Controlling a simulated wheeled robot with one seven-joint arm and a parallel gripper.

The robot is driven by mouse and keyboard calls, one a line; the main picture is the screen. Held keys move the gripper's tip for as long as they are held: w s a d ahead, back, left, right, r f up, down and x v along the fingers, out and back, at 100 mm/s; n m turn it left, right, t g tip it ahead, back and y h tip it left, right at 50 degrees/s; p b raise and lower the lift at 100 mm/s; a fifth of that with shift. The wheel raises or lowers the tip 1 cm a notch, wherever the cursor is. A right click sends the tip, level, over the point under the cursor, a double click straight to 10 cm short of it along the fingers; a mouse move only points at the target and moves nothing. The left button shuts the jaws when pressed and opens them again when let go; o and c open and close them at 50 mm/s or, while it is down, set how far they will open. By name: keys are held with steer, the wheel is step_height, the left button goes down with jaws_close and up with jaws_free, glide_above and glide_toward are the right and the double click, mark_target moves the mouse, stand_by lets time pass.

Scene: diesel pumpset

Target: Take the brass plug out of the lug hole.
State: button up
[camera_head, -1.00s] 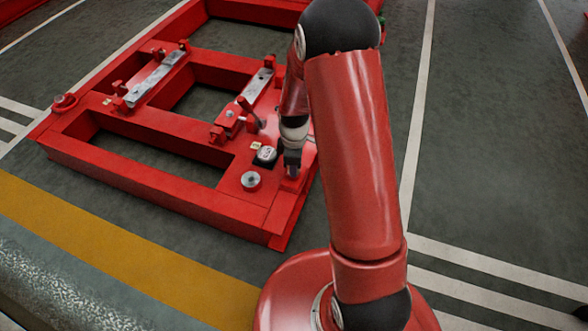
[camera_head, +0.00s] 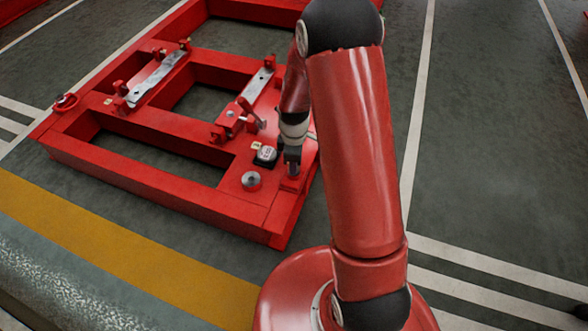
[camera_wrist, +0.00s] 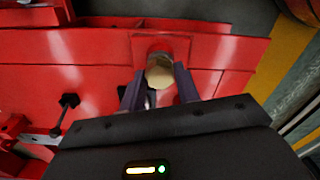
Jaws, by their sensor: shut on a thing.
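The brass plug (camera_wrist: 159,72) shows in the wrist view as a round tan end between my two fingers. My gripper (camera_wrist: 159,92) is shut on it, with one dark finger on each side. The plug is at a raised red lug (camera_wrist: 160,46) on the frame; whether it still sits in the lug hole cannot be told. In the head view my gripper (camera_head: 292,170) points down over the lug (camera_head: 291,184) near the frame's corner. The plug is hidden there by the fingers.
The red frame (camera_head: 150,177) lies on the grey floor. Close left of my gripper are a round silver-topped piece (camera_head: 251,180) and a dark, white-topped piece (camera_head: 266,155). A red lever (camera_head: 252,112) stands farther back.

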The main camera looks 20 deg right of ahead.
steer(key=shift+r, duration=0.2)
steer(key=shift+r+p, duration=1.85)
steer(key=shift+r, duration=0.5)
